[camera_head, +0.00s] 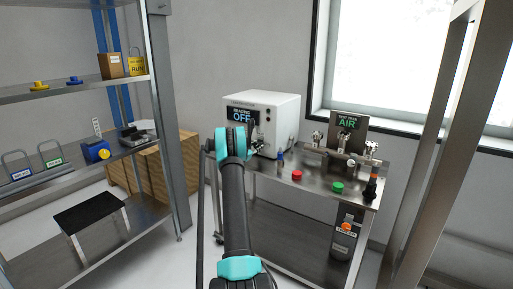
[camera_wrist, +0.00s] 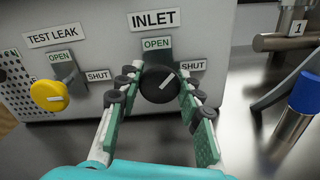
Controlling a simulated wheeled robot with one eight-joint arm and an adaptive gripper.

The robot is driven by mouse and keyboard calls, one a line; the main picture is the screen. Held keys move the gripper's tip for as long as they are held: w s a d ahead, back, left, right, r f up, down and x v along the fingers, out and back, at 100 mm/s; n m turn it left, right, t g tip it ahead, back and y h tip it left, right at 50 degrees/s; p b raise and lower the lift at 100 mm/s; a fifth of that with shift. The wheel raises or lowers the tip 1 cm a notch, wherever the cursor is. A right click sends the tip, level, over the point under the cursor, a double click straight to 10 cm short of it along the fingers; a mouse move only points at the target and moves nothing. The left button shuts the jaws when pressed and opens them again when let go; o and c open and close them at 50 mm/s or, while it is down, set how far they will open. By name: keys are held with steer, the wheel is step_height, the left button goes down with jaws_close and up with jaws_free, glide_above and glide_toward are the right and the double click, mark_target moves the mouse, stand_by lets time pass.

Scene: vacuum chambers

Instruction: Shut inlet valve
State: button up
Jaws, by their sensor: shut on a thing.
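The inlet valve is a round black knob (camera_wrist: 160,84) with a white line, on the front of a white box. An INLET label (camera_wrist: 154,18) is above it, with OPEN at the top and SHUT at the right. The white line slants up and right, between OPEN and SHUT. My gripper (camera_wrist: 159,87) is shut on the knob, one finger on each side. In the head view the white box (camera_head: 277,122) stands on a metal cart, and my arm hides the knob and my fingers.
A yellow TEST LEAK knob (camera_wrist: 50,95) is left of the inlet knob. A blue-capped cylinder (camera_wrist: 298,108) stands close on the right. Red (camera_head: 297,175) and green (camera_head: 338,187) items lie on the cart (camera_head: 315,188). A metal shelf (camera_head: 165,100) stands at left.

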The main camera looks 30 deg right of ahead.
steer(key=m, duration=0.4)
steer(key=shift+f+m, duration=0.1)
steer(key=shift+m, duration=2.4)
steer(key=shift+s, duration=0.1)
steer(key=o, duration=1.2)
steer(key=v, duration=1.2)
